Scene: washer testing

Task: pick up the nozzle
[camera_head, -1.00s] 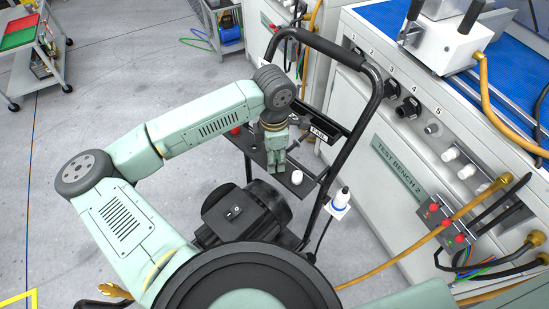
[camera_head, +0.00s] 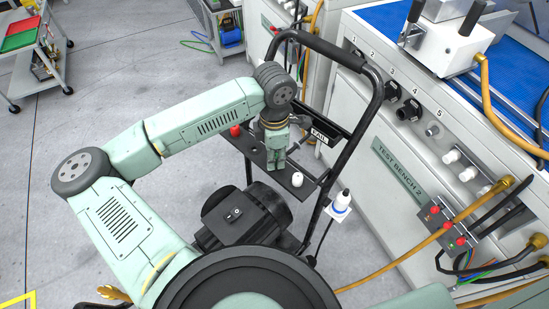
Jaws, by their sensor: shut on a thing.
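My gripper (camera_head: 276,165) points down over the dark tray of the cart (camera_head: 308,185), left of the small white nozzle-like piece (camera_head: 297,179) that stands on the tray. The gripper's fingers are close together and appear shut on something. What they hold is hidden by the fingers and my wrist, so I cannot make out its shape. A red-topped piece (camera_head: 235,131) stands at the tray's left end.
A black cart handle (camera_head: 372,110) rises around the tray. A bin marked FAIL (camera_head: 320,136) sits behind my gripper. A white-and-blue bottle (camera_head: 342,201) is at the cart's right. Test bench 2 (camera_head: 400,165) borders the right side.

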